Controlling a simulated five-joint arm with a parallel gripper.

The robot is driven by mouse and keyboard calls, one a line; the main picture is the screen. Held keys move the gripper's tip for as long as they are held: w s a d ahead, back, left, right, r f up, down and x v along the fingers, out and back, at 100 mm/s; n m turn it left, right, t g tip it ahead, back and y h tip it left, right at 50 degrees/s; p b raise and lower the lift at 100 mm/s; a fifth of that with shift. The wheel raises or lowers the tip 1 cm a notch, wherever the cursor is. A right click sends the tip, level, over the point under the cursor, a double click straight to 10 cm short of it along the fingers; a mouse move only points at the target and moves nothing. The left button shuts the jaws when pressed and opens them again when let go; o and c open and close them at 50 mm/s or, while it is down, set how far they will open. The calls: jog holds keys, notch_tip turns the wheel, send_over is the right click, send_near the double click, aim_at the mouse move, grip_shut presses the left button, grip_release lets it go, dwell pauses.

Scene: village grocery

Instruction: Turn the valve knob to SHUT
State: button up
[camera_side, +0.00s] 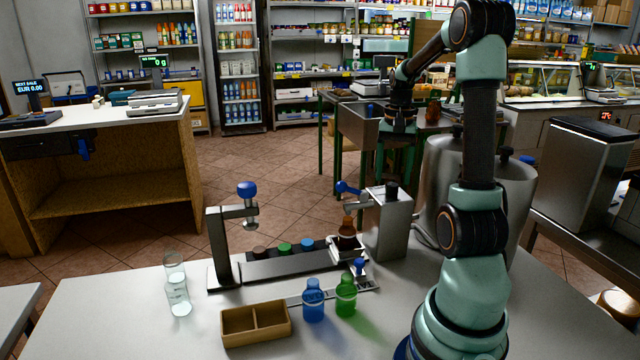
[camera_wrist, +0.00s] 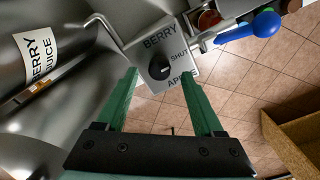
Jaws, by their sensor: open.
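The valve knob (camera_side: 391,190) is a small black knob on top of a steel dispenser box (camera_side: 388,228). In the wrist view the knob (camera_wrist: 160,67) sits on a plate marked BERRY above it, SHUT to its right and a partly hidden APP... below. Its pointer mark is too small to read for certain. My gripper (camera_side: 394,170) hangs just above the knob, pointing down. In the wrist view its two green fingers (camera_wrist: 160,74) are apart, one at each side of the knob, with a gap showing. I cannot tell contact.
A blue-handled tap (camera_side: 347,188) juts from the box above a brown bottle (camera_side: 347,236). Steel tanks (camera_side: 510,185) stand close right. A press (camera_side: 222,250), blue bottle (camera_side: 313,301), green bottle (camera_side: 346,297), clear bottles (camera_side: 178,292) and wooden tray (camera_side: 255,338) occupy the table.

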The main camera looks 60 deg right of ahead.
aim_at(392, 184)
notch_tip(392, 184, up, 10)
dwell(0.3)
jog(key=w+a+f+n+t, duration=0.1)
jog(key=a+n, duration=0.4)
jog(key=a, duration=0.5)
jog(key=w+a+f+n+t, duration=0.2)
jog(key=a+n, duration=0.3)
jog(key=a, duration=0.6)
jog(key=w+a+f+n+t, duration=0.1)
jog(key=w+a+n, duration=0.3)
jog(key=a, duration=0.7)
jog(key=shift+a+f+n+t, duration=0.15)
jog(key=shift+f+n+t, duration=0.25)
jog(key=shift+n+t, duration=0.45)
